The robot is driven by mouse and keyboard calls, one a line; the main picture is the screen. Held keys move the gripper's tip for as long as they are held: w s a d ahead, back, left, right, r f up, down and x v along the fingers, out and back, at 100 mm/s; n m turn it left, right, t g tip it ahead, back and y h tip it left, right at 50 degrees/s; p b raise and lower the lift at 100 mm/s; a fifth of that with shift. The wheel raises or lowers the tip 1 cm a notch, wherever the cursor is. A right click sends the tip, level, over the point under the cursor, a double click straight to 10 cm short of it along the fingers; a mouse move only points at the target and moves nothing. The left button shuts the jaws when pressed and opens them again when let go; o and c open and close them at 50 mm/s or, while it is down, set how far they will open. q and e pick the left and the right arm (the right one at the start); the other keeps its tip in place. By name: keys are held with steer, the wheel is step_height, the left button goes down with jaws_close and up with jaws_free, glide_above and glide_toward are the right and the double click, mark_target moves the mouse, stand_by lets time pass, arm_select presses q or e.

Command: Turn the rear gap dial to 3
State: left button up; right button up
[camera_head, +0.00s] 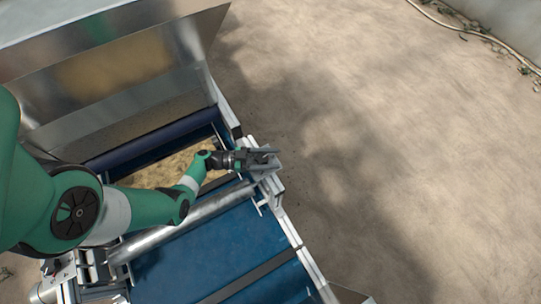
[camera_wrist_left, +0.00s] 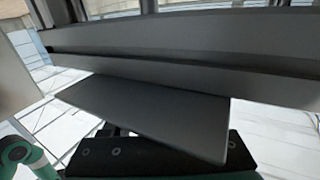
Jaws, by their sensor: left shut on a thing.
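My left gripper (camera_head: 264,157) is at the far side rail of the seeder, over the bracket at the far end of the silver roller (camera_head: 190,217). Its jaws are shut at this bracket, on what appears to be the rear gap dial. The dial's face, pointer and numbers are hidden by the gripper in the head view, so its setting cannot be read. In the left wrist view, dark grey plates and bars (camera_wrist_left: 150,105) fill the middle, close to the camera. The dial cannot be made out there. My right gripper is not in view.
A blue belt (camera_head: 212,258) runs below the roller. A metal hopper (camera_head: 120,75) with tan material stands at the upper left. A bracket assembly (camera_head: 85,268) sits at the roller's near end. Bare ground (camera_head: 400,150) lies open to the right.

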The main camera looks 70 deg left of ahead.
arm_select(q)
steer(key=shift+h, duration=0.3)
steer(key=o, duration=1.4)
steer(key=shift+c, duration=0.2)
steer(key=shift+s, duration=0.1)
steer(key=b+v, duration=0.1)
steer(key=v, duration=1)
steer(key=shift+s, duration=0.2)
steer(key=shift+a+r, duration=0.15)
steer(key=shift+r, duration=0.05)
